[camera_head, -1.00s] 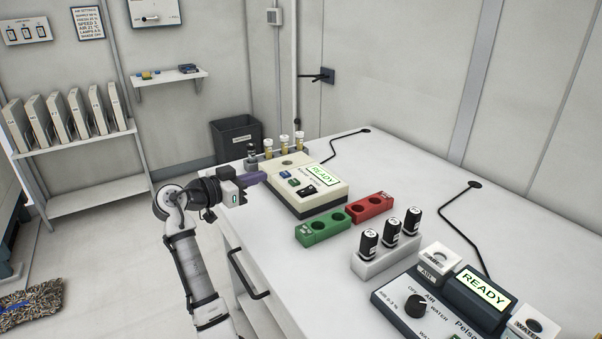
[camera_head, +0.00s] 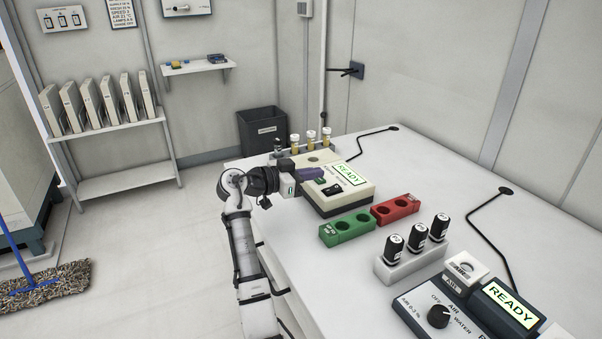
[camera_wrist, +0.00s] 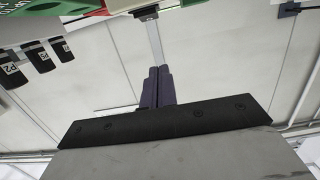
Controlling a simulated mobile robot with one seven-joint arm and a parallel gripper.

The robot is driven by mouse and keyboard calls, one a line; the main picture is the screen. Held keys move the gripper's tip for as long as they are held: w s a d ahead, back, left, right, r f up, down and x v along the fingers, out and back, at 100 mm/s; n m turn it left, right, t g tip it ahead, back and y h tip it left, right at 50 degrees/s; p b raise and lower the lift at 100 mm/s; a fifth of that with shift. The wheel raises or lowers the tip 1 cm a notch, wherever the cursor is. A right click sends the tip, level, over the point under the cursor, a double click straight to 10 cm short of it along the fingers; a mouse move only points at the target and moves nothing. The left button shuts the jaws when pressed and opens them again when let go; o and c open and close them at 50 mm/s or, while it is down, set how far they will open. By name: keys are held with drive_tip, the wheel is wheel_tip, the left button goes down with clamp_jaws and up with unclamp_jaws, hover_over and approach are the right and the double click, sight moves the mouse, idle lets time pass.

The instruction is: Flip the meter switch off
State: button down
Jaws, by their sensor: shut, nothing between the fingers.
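The cream meter (camera_head: 352,201) stands on the white bench, its display lit and reading READY. A small black switch (camera_head: 331,189) sits on its sloped front panel beside small buttons; its position is too small to tell. My gripper (camera_head: 318,173) is shut and empty, its purple fingers over the left part of the panel, hiding some of the buttons. I cannot tell whether they touch it.
A green holder (camera_head: 346,231) and a red holder (camera_head: 397,209) stand in front of the meter. Black vials (camera_head: 393,246) stand in a white block nearby. A dark second device (camera_head: 503,303) also reads READY at the right.

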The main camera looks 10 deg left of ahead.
sight(328, 189)
drive_tip(key=p+x, duration=0.1)
drive_tip(key=x, duration=0.3)
drive_tip(key=shift+r, duration=0.15)
drive_tip(key=f, duration=0.3)
drive_tip(key=shift+w+d+f+p, duration=0.15)
drive_tip(key=shift+w+d+p, duration=0.1)
drive_tip(key=shift+p, duration=0.15)
drive_tip(key=shift+f, duration=0.5)
drive_tip(key=shift+d+f+y+b, duration=0.2)
drive_tip(key=shift+f+y+b, duration=0.1)
drive_tip(key=shift+y+b, duration=0.1)
drive_tip(key=shift+r, duration=0.1)
